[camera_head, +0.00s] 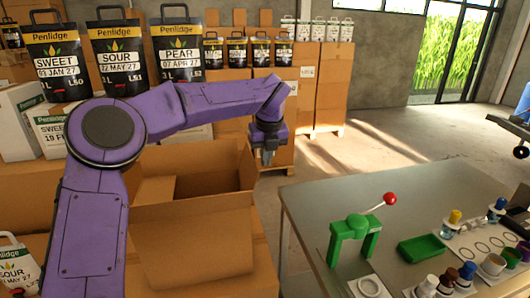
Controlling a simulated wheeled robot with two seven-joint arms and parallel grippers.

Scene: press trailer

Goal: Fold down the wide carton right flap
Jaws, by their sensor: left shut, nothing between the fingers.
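The wide carton (222,209) stands open in front of me at lower left, its inside partly visible. A broad brown panel (196,248) slopes down at its near side. A narrow upright panel (246,166) rises at its right edge; I cannot tell for sure whether this is the right flap or the carton wall. My left gripper (267,157) is shut and empty, pointing down just right of the carton's far right corner. I cannot tell whether it touches the cardboard. My purple left arm hides the carton's left part. My right gripper is out of view.
A grey table (330,195) at right holds a green press with a red knob (356,230), a green tray (419,248) and several small bottles. Stacked cartons (322,95) and Penlidge pouches (120,56) stand behind. Open floor (370,145) lies beyond the table.

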